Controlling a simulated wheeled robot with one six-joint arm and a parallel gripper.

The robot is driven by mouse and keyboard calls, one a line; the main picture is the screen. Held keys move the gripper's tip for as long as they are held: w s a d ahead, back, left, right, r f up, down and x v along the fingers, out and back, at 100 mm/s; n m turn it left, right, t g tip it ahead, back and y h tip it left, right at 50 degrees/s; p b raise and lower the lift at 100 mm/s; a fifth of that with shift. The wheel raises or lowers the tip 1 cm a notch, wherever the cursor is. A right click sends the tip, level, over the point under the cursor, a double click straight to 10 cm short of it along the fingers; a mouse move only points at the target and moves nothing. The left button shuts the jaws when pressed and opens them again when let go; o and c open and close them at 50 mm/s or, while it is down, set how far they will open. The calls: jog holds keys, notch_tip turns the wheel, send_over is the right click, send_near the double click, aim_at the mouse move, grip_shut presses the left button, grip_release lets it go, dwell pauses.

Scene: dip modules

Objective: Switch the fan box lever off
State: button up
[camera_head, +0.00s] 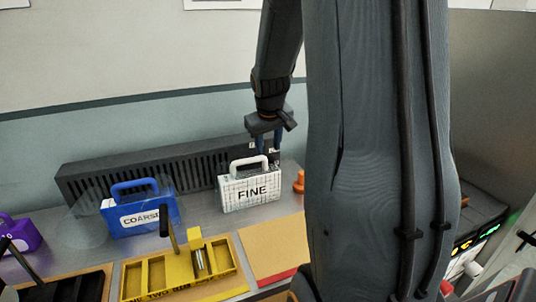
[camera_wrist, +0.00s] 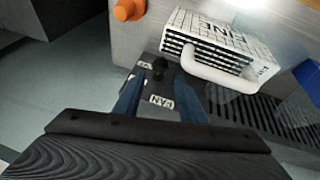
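The fan box is a grey box with a white FAN label (camera_wrist: 160,101) in the wrist view. Its small black lever (camera_wrist: 159,67) stands beside another small white label (camera_wrist: 145,65), whose text I cannot read. My gripper (camera_wrist: 160,88) has its two blue fingers wide apart, one on each side of the box's labelled face, with the lever beyond the gap. I cannot tell whether either finger touches. In the head view, my gripper (camera_head: 268,146) points down behind the white FINE case, and the lever is hidden there.
The white FINE case (camera_head: 251,190) with its upright handle stands close to my gripper. A long slotted dark vent (camera_head: 100,180) runs along the wall. A blue COARSE case (camera_head: 140,213), a yellow tray (camera_head: 160,270) and an orange knob (camera_head: 299,182) are also on the bench.

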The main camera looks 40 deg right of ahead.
jog(key=shift+v, duration=0.85)
jog(key=c, duration=0.4)
jog(key=shift+s+d+r+m, duration=0.25)
jog(key=shift+d+m, duration=0.1)
jog(key=shift+m, duration=0.25)
jog(key=c, duration=0.3)
jog(key=s+d+r+m, duration=0.1)
jog(key=m, duration=0.2)
jog(key=s+d+r+m+y+b, duration=0.1)
jog(key=m, duration=0.1)
jog(key=s+d+r+m, duration=0.1)
jog(key=m, duration=0.2)
jog(key=shift+s+r+m+g+y+b, duration=0.1)
jog(key=shift+r+m+g+y+b, duration=0.2)
jog(key=shift+r+g, duration=0.1)
grip_shut()
notch_tip(320, 180, up, 6)
jog(key=s+m+y+b, duration=0.1)
jog(key=s+m+y, duration=0.1)
jog(key=m, duration=0.7)
jog(key=w+p+x, duration=0.1)
jog(key=p+x, duration=0.1)
jog(key=x, duration=1.1)
jog(key=shift+a+f+t+p, duration=0.15)
jog(key=shift+a+t+p, duration=0.15)
jog(key=shift+a+t, duration=0.1)
